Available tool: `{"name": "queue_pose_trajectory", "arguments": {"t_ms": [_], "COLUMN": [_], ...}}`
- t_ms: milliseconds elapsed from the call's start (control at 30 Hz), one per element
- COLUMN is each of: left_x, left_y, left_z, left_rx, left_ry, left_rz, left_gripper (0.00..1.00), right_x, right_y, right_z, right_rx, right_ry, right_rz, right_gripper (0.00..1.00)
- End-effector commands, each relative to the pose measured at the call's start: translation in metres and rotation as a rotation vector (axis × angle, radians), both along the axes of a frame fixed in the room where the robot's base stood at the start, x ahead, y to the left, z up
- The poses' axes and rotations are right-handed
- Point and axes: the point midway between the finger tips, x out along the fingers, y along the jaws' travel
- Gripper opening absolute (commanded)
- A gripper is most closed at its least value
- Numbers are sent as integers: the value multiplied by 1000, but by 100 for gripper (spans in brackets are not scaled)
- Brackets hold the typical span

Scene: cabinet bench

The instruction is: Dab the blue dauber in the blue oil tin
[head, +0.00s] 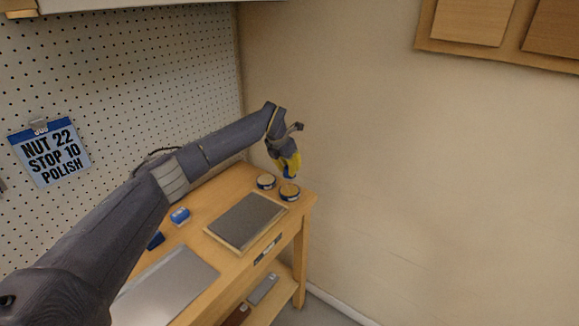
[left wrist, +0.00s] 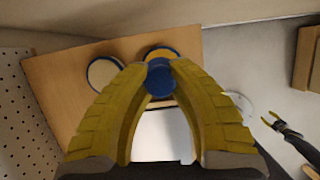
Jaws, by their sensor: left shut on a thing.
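My left gripper (head: 288,172) is shut on the blue dauber, with its yellow fingers pointing down above the far right end of the bench. The dauber (head: 289,174) shows as a small blue tip below the fingers; in the left wrist view its round blue end (left wrist: 160,82) sits between the fingertips. Two round tins with dark blue rims stand below: a left one (head: 266,182) and a right one (head: 290,191). The dauber appears above and apart from them. In the left wrist view it partly covers one tin (left wrist: 163,51). I cannot tell which is the blue oil tin. My right gripper (left wrist: 277,122) seems to show small and far off.
A dark framed slab (head: 245,222) lies on the bench in front of the tins. A blue-and-white block (head: 180,216) and a metal sheet (head: 165,288) lie further left. A pegboard (head: 110,100) and a plain wall border the bench. The lower shelf holds bars (head: 263,289).

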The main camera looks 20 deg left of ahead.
Motion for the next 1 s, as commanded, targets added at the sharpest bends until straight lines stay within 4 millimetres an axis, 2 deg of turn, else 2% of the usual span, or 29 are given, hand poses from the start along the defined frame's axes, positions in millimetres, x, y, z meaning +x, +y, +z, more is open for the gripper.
{"name": "queue_pose_trajectory", "arguments": {"t_ms": [300,500,1000], "left_x": [-1,0,0], "left_y": [-1,0,0], "left_z": [-29,-41,-48], "left_rx": [0,-1,0], "left_ry": [2,1,0], "left_rz": [1,1,1], "left_gripper": [0,0,0], "right_x": [-2,-4,-5], "right_y": [0,0,1], "right_z": [0,0,0], "right_rx": [0,1,0], "right_ry": [2,4,5], "right_rz": [-1,-1,-1], "right_gripper": [44,44,44]}}
